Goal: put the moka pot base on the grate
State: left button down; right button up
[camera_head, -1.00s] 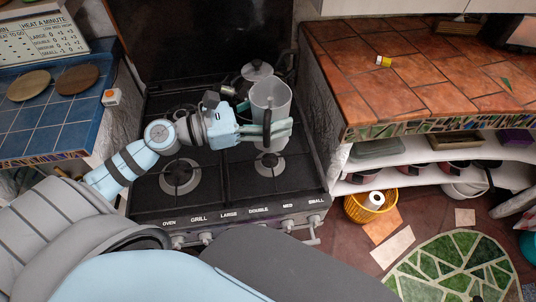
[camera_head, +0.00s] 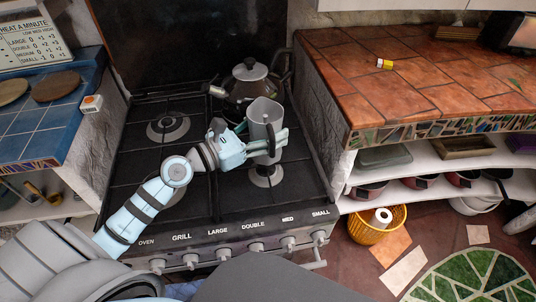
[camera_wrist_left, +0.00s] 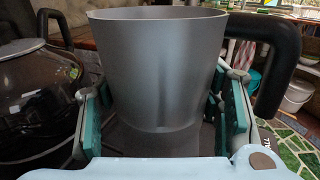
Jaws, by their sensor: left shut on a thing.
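The moka pot base (camera_head: 263,110) is a grey, open-topped metal vessel with a black handle, upright over the front right of the stove grate (camera_head: 225,184). My left gripper (camera_head: 266,145) is shut around its lower body. In the left wrist view the moka pot base (camera_wrist_left: 160,65) stands between the teal finger pads, its black handle to the right. The front right burner (camera_head: 265,177) shows just below it in the head view. The pot's underside is hidden, so I cannot tell whether it touches the grate. My right gripper is not in view.
A dark kettle (camera_head: 250,82) with a grey lid stands on the grate behind the pot; it also shows at the left of the wrist view (camera_wrist_left: 38,85). The tiled counter (camera_head: 430,85) rises to the right. The left rear burner (camera_head: 168,127) is clear.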

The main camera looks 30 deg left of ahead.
pick_arm(q)
notch_tip(320, 180, down, 4)
jog(key=b, duration=0.3)
jog(key=shift+s+f, duration=0.1)
jog(key=c, duration=0.5)
grip_release()
jog(key=shift+p, duration=0.3)
